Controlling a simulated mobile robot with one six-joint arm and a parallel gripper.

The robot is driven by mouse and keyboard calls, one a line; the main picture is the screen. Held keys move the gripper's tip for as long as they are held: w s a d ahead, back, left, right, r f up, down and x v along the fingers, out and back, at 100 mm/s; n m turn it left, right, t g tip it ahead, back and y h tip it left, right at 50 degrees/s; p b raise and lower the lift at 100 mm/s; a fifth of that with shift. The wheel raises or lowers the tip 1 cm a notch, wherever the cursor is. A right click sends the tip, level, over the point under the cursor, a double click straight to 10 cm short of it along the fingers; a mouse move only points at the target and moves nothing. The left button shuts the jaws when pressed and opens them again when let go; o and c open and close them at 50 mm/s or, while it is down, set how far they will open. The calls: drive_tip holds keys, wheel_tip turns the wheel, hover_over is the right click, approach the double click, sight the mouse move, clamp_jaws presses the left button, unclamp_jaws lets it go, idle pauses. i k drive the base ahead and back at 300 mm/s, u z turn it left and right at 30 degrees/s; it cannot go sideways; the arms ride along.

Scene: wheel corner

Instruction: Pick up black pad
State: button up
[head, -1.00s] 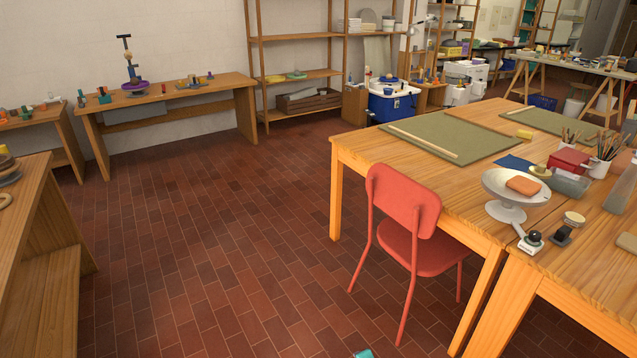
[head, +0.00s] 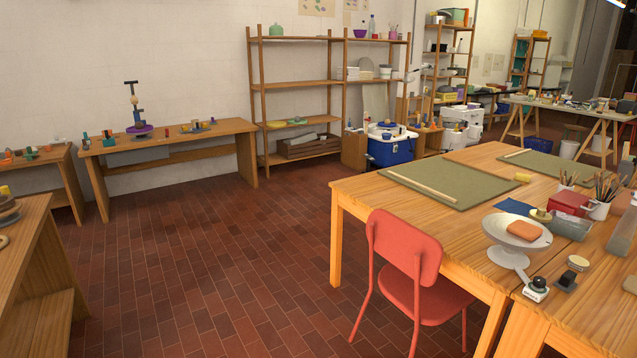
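A small black, pad-like item (head: 566,281) sits on the wooden table (head: 450,225) at the right, near its front edge. It is small in the picture, so I cannot be sure it is the black pad. A small dark-topped item with a white label (head: 536,287) stands just left of it. My gripper is not in view.
A red chair (head: 404,247) stands at the table's near left side. A white pedestal dish (head: 507,250) holding an orange block (head: 525,231) is beside the small items. The brick floor (head: 210,270) is open from the chair to the left benches.

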sight(567, 284)
drive_tip(key=z, duration=4.65)
drive_tip(key=i, duration=0.1)
drive_tip(key=u, duration=3.35)
